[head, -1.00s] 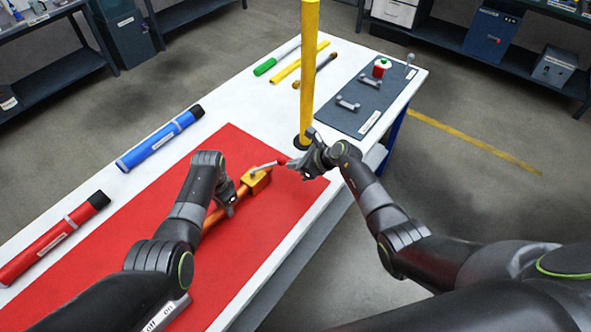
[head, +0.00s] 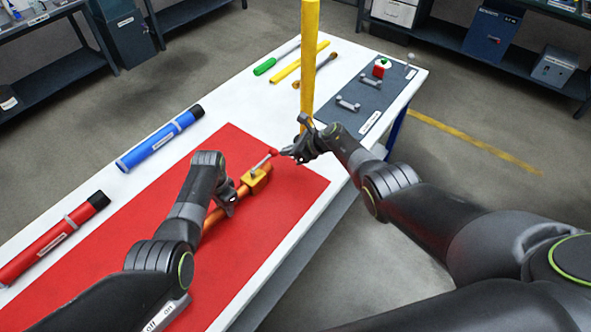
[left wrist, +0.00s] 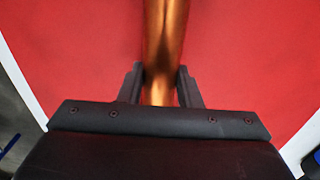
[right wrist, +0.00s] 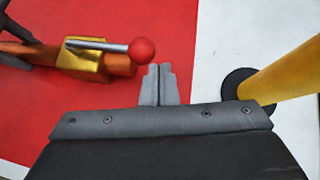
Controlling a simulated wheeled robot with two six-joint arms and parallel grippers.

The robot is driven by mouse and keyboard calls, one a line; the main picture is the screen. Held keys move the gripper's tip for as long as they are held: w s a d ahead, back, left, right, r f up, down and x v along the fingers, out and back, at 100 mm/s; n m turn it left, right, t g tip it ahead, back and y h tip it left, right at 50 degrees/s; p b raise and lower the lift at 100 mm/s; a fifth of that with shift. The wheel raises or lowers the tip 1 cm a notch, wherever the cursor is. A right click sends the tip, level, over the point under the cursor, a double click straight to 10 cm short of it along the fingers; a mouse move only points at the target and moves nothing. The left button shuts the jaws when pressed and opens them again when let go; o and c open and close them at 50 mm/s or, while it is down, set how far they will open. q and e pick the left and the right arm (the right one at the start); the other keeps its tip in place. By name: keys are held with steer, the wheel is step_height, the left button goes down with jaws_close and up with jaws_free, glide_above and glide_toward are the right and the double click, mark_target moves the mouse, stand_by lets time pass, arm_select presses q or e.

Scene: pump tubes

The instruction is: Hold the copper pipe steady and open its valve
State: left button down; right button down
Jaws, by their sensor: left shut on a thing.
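The copper pipe (head: 213,219) lies on the red mat and carries a brass valve body (head: 255,179). A silver lever (head: 262,163) with a red ball end (head: 273,152) extends from the valve. My left gripper (head: 229,203) is shut on the pipe, just behind the valve. In the left wrist view the pipe (left wrist: 165,45) runs between the two fingers. My right gripper (head: 291,151) is beside the red ball. In the right wrist view its fingers (right wrist: 158,72) are together with nothing between them. The red ball (right wrist: 141,50) is just ahead and left of the fingertips; contact is unclear.
A yellow post (head: 309,60) stands close behind my right gripper; its dark base shows in the right wrist view (right wrist: 238,86). A dark panel (head: 370,105) with small fittings lies at the far right. Red (head: 50,242) and blue (head: 160,140) tubes lie along the left edge.

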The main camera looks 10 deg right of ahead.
arm_select(q)
steer(key=shift+s, duration=0.1)
arm_select(e)
steer(key=shift+a, duration=0.15)
stand_by(0.3)
steer(key=shift+s+a, duration=0.15)
steer(key=shift+s, duration=0.65)
steer(key=shift+s+d, duration=0.15)
steer(key=shift+d, duration=0.35)
steer(key=d, duration=0.2)
steer(key=s+d, duration=0.1)
steer(key=shift+f, duration=0.4)
steer(key=s+d+r, duration=0.2)
steer(key=d+r, duration=0.4)
steer(key=d, duration=0.1)
steer(key=shift+s+r, duration=0.2)
steer(key=shift+r, duration=0.05)
arm_select(q)
steer(key=c, duration=0.9)
jaws_free()
steer(key=shift+c, duration=0.2)
